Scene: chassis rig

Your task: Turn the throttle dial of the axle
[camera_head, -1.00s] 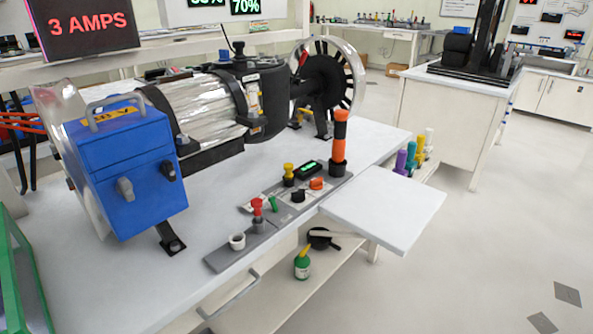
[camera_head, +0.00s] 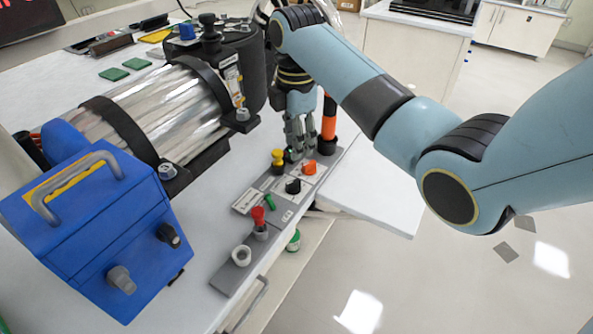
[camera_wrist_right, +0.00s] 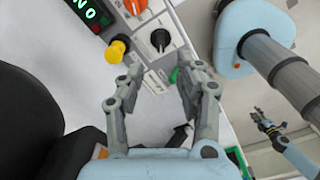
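The grey control panel (camera_head: 226,277) on the table carries a black dial (camera_head: 293,186) and an orange dial (camera_head: 309,168). I cannot read which label says throttle. My right gripper (camera_head: 295,150) hangs fingers-down over the panel's far part, beside the yellow knob (camera_head: 278,158). In the right wrist view my right gripper (camera_wrist_right: 160,75) is open and empty. The black dial (camera_wrist_right: 160,40) lies just beyond its fingertips, with the orange dial (camera_wrist_right: 135,6) farther off.
The blue box (camera_head: 95,225) and silver cylinder (camera_head: 165,105) fill the left.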

